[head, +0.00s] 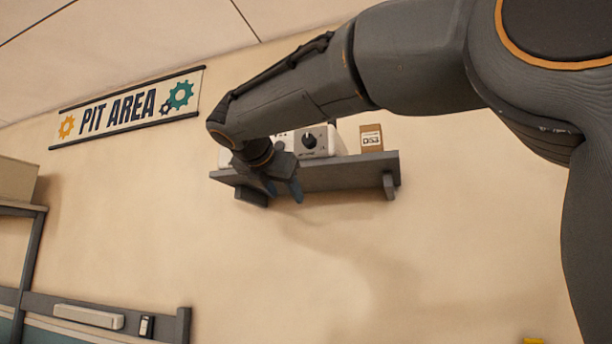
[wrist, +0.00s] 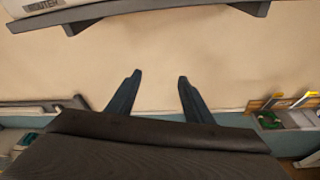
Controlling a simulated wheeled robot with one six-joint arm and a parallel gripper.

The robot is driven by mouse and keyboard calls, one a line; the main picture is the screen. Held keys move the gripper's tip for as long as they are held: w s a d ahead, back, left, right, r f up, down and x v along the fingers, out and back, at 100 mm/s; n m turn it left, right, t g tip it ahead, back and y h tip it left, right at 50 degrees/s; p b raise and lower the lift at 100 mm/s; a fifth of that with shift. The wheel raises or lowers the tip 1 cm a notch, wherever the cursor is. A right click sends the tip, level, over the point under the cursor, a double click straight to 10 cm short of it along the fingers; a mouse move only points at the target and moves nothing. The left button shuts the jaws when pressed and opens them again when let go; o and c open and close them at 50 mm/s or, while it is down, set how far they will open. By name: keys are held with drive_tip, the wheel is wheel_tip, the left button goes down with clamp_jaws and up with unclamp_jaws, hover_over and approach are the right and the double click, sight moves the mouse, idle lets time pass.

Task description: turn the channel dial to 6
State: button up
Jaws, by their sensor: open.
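A white box with a round black dial (head: 309,141) stands on a grey wall shelf (head: 340,176) in the head view. The dial has markings around it, too small to read. My arm and wrist cover the box's left part. My gripper (head: 284,190) hangs in front of the shelf, a little below the dial. In the wrist view my gripper (wrist: 158,76) is open and empty, its two dark blue fingers apart over bare wall. The dial does not show in the wrist view; only the lower edge of a white thing with lettering (wrist: 42,6) shows at the top left.
A small brown box (head: 371,138) with a label stands on the shelf right of the white box. The wall below the shelf is bare. A tray with tools (wrist: 290,117) shows at right in the wrist view.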

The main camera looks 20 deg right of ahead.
sight(307, 137)
drive_tip(key=s+d+r+n+t+h, duration=0.1)
drive_tip(key=s+r, duration=0.2)
drive_tip(key=r, duration=0.5)
drive_tip(key=s+r+n+t+h, duration=0.1)
drive_tip(key=s+r+h, duration=0.15)
drive_tip(key=r, duration=0.45)
drive_tip(key=shift+y, duration=0.35)
drive_tip(key=p+x, duration=0.1)
drive_tip(key=x, duration=0.6)
drive_tip(key=shift+w+d+p, duration=0.2)
drive_tip(key=shift+d+p, duration=0.1)
drive_tip(key=shift+d, duration=0.15)
drive_tip(key=c, duration=1)
